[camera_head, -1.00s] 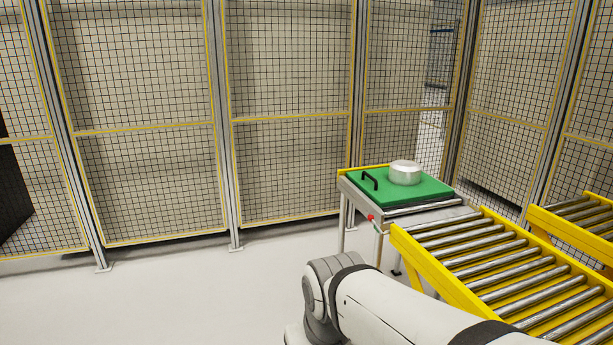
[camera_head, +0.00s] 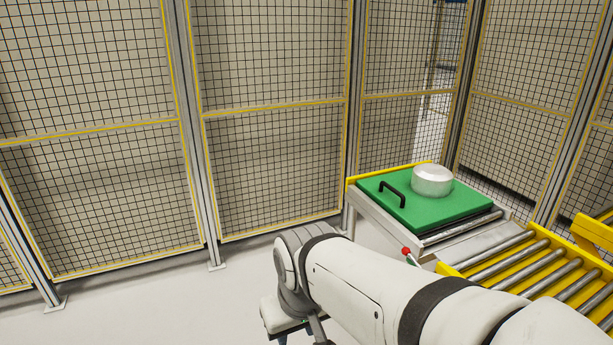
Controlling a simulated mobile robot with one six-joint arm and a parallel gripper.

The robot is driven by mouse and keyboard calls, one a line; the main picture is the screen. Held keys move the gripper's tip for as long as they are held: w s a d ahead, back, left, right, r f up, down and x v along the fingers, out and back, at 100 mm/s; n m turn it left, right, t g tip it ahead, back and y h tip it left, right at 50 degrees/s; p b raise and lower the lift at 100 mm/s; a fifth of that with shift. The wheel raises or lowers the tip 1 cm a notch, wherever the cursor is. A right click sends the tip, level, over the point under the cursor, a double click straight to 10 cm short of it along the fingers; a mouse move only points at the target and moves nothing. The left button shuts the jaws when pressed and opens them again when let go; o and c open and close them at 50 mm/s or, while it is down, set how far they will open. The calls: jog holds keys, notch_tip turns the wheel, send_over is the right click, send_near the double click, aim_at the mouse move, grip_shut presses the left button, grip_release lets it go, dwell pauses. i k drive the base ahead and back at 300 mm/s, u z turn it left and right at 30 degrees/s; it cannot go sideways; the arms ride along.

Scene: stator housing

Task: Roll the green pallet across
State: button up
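The green pallet (camera_head: 441,212) is a flat board lying on a small roller table (camera_head: 383,226) in the right half of the head view. A black handle (camera_head: 392,192) stands up near its left edge. A pale round stator housing (camera_head: 432,180) sits on the pallet toward its back. My white arm reaches in from the lower right, in front of and to the left of the table. The end of the arm runs off the bottom edge, and my gripper's fingers cannot be made out.
A yellow-framed roller conveyor (camera_head: 535,273) adjoins the table at the right, with another yellow conveyor piece (camera_head: 594,236) beyond it. A red button (camera_head: 405,251) is on the table's near side. Mesh fencing (camera_head: 270,165) closes off the back. The floor at left is clear.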

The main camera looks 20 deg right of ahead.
aim_at(423, 197)
jog(key=z, duration=0.05)
jog(key=i, duration=2.15)
jog(key=z, duration=2.65)
jog(key=i, duration=0.4)
jog(key=u, duration=0.8)
